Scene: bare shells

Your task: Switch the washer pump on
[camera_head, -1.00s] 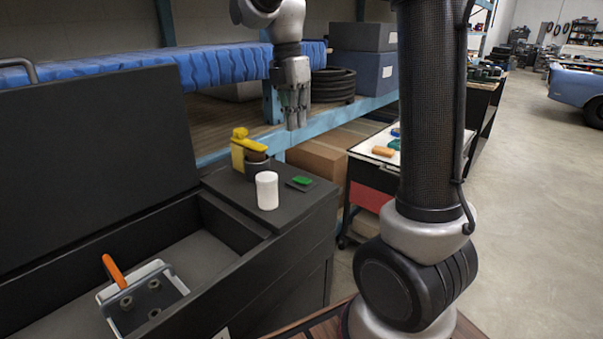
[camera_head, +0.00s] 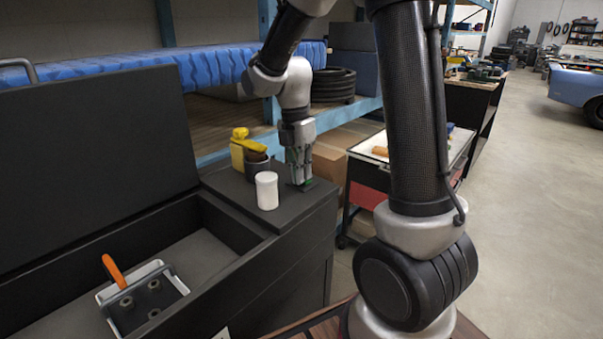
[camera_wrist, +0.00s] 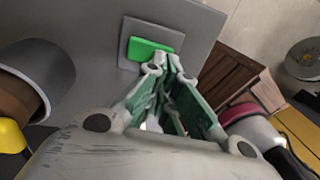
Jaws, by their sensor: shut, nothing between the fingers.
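The green rocker switch (camera_wrist: 148,48) sits on a small grey plate (camera_wrist: 130,32) on the washer's right ledge. In the head view my gripper (camera_head: 299,181) hides most of the switch. My gripper, also in the wrist view (camera_wrist: 167,64), is shut and empty, pointing down. Its fingertips are at one edge of the green rocker; I cannot tell whether they touch it. The black parts washer (camera_head: 225,290) has its lid (camera_head: 95,160) open. Which way the rocker is tipped is not clear.
On the ledge near my gripper stand a white cylinder (camera_head: 266,191), a dark cup (camera_head: 257,167) and a yellow bottle (camera_head: 241,149). A grey basket (camera_head: 118,318) with an orange-handled tool (camera_head: 113,270) is in the basin. A tool cart (camera_head: 368,172) stands to the right.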

